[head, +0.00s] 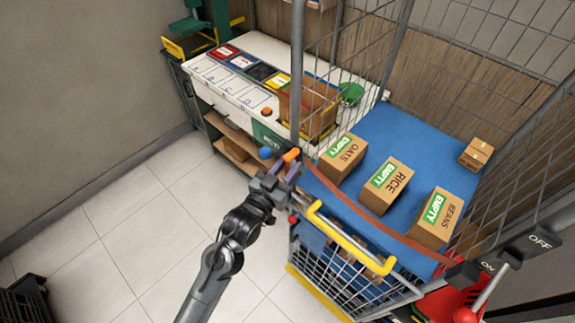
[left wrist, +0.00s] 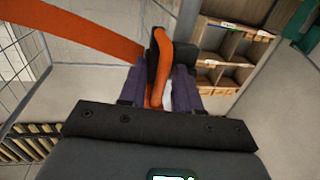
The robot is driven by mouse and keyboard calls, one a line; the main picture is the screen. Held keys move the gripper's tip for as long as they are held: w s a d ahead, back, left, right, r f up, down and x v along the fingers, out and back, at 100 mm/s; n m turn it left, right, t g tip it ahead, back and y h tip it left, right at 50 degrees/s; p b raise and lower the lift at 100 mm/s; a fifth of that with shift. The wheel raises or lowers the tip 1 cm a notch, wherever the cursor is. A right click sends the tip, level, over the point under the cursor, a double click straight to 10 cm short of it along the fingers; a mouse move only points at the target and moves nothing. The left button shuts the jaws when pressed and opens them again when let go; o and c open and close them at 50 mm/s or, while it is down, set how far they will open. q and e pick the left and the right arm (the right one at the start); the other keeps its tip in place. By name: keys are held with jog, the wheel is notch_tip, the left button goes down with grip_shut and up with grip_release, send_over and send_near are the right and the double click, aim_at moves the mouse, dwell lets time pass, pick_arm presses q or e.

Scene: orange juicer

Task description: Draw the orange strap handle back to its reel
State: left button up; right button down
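The orange strap handle (head: 291,155) is at the cage trolley's near left corner post; it also shows in the left wrist view (left wrist: 161,68). My left gripper (head: 279,174) is at the handle, with one dark finger on each side, and looks shut on it. The red-orange strap (head: 385,223) runs from the handle across the trolley's open front to a dark housing (head: 463,272) at the right, which looks like the reel. In the left wrist view the strap (left wrist: 75,32) leads off to the left. My right gripper is not in view.
A yellow bar (head: 348,240) crosses the trolley front. A red-knobbed lever (head: 466,315) is at the lower right.

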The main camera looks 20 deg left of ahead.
pick_arm(q)
grip_shut()
jog(key=shift+d, duration=0.1)
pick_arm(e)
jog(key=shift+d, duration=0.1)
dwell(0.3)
